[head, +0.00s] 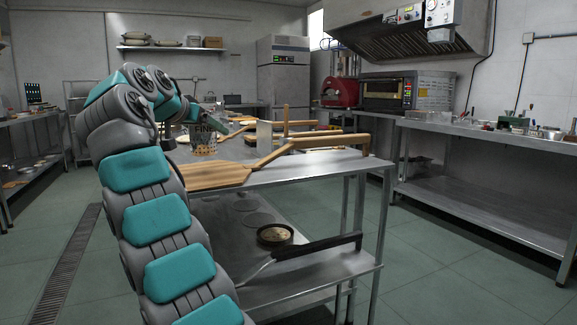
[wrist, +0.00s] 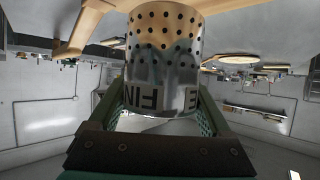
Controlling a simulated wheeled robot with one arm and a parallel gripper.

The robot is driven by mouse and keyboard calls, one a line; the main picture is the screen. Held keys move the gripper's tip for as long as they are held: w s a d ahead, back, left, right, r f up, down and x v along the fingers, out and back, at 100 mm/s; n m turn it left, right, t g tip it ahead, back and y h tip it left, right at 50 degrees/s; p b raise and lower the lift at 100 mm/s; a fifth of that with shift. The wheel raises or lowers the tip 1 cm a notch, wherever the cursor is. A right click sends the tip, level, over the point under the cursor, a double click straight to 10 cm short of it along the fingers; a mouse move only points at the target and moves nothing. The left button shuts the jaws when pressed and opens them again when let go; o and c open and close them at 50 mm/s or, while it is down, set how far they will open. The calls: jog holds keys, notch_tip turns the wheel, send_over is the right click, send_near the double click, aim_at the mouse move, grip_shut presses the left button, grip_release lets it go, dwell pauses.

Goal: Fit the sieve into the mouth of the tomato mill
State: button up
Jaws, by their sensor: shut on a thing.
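The sieve (wrist: 165,60) is a shiny metal cylinder with rows of round holes and a label reading "FINE", which appears upside down in the wrist view. My gripper (wrist: 163,98) is shut on it, with a green finger on each side. In the head view the sieve (head: 204,134) shows above the far left part of the steel table, beside my arm, with its label upright. My gripper there is partly hidden by my own arm. I cannot pick out the tomato mill for certain in either view.
Wooden peels lie on the steel table (head: 318,172); the nearest peel (head: 210,177) has a handle over the right edge. An upright grey plate (head: 264,136) stands behind it. A small pan (head: 275,235) sits on the lower shelf. The floor at right is clear.

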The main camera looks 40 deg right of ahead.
jog(key=shift+w+d+r, duration=0.1)
jog(key=shift+d, duration=0.25)
jog(key=d, duration=0.5)
jog(key=d+f+p, duration=0.1)
jog(key=d, duration=1)
jog(key=shift+w+f, duration=0.2)
jog(key=shift+w, duration=0.05)
jog(key=shift+d+f, duration=0.1)
jog(key=shift+f, duration=0.2)
jog(key=shift+f+b, duration=0.45)
jog(key=shift+f, duration=1.1)
jog(key=shift+f, duration=0.2)
jog(key=o, duration=1.2)
jog(key=shift+o, duration=0.2)
jog(key=shift+r, duration=0.15)
